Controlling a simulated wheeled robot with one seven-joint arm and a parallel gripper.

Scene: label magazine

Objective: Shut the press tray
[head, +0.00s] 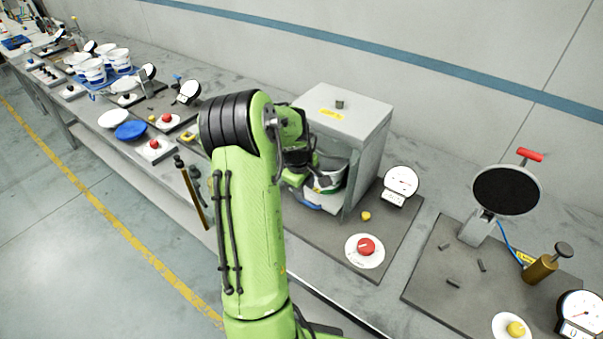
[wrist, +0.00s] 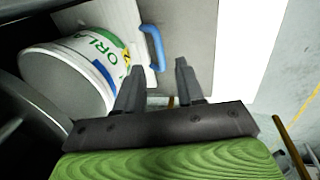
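The press is a grey box-shaped housing (head: 350,112) with an open front, left of the gauge on the bench. Its tray is mostly hidden by my arm in the head view. The tray's blue handle (head: 308,204) shows low at the front, and also in the wrist view (wrist: 153,46), beside a pale plate (wrist: 118,18) that looks like the tray. A white tub with a printed label (head: 326,181) sits at the opening; it fills the left of the wrist view (wrist: 68,78). My gripper (wrist: 158,80) is open and empty, its fingers apart just short of the handle.
A red button (head: 366,246), a yellow knob (head: 366,216) and a dial gauge (head: 401,182) stand right of the press. Further right is a station with a round black plate (head: 505,191). White tubs (head: 94,70) and more stations line the bench to the left.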

